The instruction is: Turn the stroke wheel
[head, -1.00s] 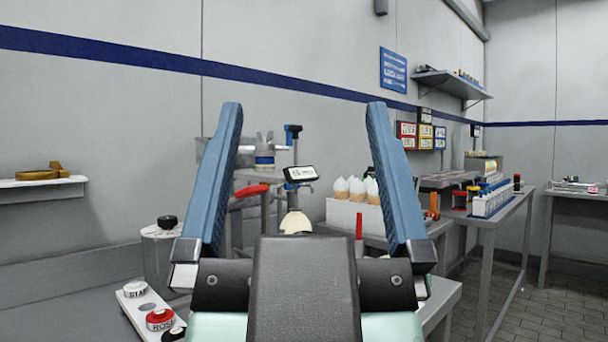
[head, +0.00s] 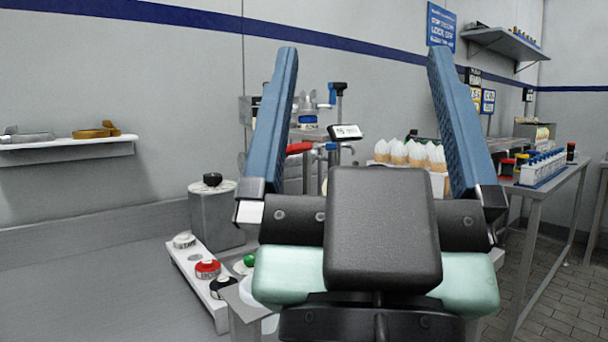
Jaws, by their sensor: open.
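No wheel is clearly labelled as the stroke wheel. A black knob (head: 212,180) sits on the pale top of a grey housing (head: 216,220), left of my gripper, and may be it; I cannot tell. My gripper (head: 364,58) is open, with two blue fingers wide apart and nothing between their tips. It stands in front of a machine with a red handle (head: 299,148), a small display (head: 345,132) and a black-topped lever (head: 338,88). My gripper's body hides the machine's lower part.
A white strip (head: 196,277) with white, red and black round pieces lies left of my gripper. Filled cones (head: 410,153) stand behind the right finger. A side table (head: 545,190) holds bottles and a rack. A wall shelf (head: 70,150) is at left. The grey surface at lower left is clear.

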